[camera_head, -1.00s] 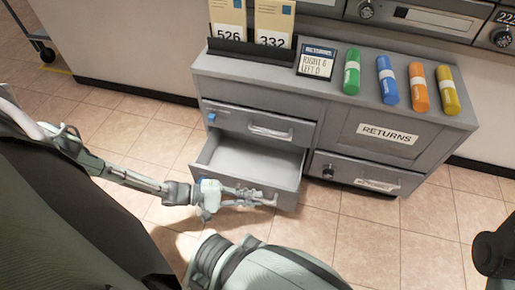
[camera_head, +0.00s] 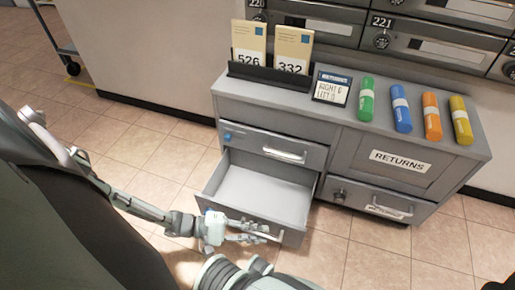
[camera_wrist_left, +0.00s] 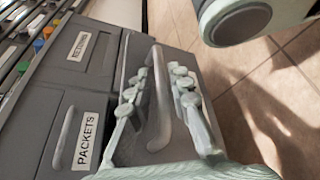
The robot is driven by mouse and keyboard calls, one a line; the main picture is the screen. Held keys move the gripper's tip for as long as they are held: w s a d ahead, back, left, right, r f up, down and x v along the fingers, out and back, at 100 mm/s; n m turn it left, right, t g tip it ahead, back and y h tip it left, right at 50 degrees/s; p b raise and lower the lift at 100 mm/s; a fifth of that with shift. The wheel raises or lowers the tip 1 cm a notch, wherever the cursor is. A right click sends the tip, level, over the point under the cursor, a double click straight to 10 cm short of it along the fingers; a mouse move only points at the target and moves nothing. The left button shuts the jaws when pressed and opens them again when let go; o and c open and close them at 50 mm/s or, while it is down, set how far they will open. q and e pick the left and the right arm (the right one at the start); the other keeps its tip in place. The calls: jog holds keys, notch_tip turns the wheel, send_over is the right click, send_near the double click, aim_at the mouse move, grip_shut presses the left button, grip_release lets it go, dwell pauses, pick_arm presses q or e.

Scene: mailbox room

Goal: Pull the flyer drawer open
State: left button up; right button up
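The lower left drawer (camera_head: 262,193) of the grey cabinet is pulled well out and looks empty. I take it to be the flyer drawer; no label on it can be read. My left gripper (camera_head: 262,231) is at its front. In the left wrist view, the drawer's bar handle (camera_wrist_left: 162,100) runs between the two fingers of the left gripper (camera_wrist_left: 158,78). The fingers stand apart, with gaps visible beside the handle; any contact is unclear. My right gripper is not in view.
The closed drawer above (camera_head: 270,146) carries a PACKETS label (camera_wrist_left: 86,138) in the wrist view. The RETURNS panel (camera_head: 385,165) and a closed lower drawer (camera_head: 350,198) are to the right. Tiled floor (camera_head: 370,262) is free in front.

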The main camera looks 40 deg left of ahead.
pick_arm(q)
jog(key=v, duration=1.2)
jog(key=shift+d, duration=0.1)
dwell(0.4)
